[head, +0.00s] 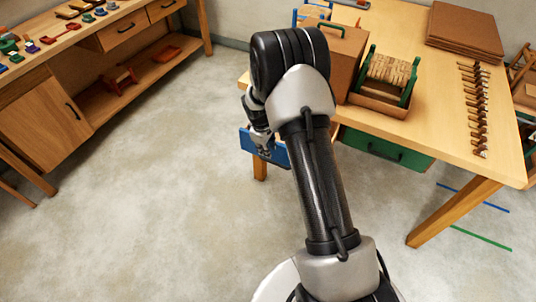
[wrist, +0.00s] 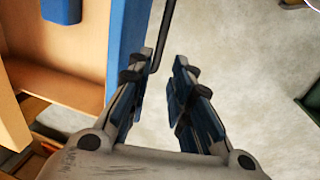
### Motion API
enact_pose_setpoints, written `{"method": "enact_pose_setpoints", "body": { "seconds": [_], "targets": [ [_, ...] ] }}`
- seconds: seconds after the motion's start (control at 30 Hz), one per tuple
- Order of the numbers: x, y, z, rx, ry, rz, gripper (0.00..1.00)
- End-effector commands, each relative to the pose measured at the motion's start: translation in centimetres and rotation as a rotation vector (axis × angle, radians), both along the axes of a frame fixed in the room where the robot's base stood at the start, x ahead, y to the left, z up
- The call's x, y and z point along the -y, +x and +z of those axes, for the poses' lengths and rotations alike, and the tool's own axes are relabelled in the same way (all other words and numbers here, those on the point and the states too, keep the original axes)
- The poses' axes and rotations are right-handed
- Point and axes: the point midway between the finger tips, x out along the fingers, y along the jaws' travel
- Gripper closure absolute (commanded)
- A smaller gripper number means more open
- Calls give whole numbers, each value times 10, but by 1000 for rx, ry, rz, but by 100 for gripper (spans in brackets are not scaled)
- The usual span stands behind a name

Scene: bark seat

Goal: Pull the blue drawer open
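The blue drawer (head: 249,142) is under the left end of the work table, partly hidden by my arm in the head view. In the wrist view its blue front (wrist: 123,50) stands out from the wooden body, and bare drawer interior shows behind it, so it is at least partly open. A dark bar handle (wrist: 166,30) runs along the outer side of the front. My gripper (head: 265,152) is beside the drawer front. In the wrist view its fingers (wrist: 166,66) are apart, with floor visible between them. The handle's lower end is near the left fingertip; whether they touch is unclear.
A green drawer (head: 387,148) is under the same table (head: 433,116), right of my arm. The table holds a wooden box, a rack and several small tools. A workbench (head: 60,62) stands at the left. The floor between them is clear.

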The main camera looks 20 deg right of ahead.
Motion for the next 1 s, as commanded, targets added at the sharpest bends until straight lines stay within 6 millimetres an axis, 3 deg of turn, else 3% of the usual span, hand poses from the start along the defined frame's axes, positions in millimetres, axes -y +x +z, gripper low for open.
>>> {"method": "enact_pose_setpoints", "body": {
  "seconds": [0.1, 0.27, 0.87, 1.0],
  "targets": [
    [-3, -2, 21, 2, -1, 1, 80],
    [-5, -4, 35, 0, 0, 0, 80],
    [-6, -5, 39, 2, 0, -2, 80],
    [-12, -8, 70, 26, 4, -31, 80]
  ]
}}
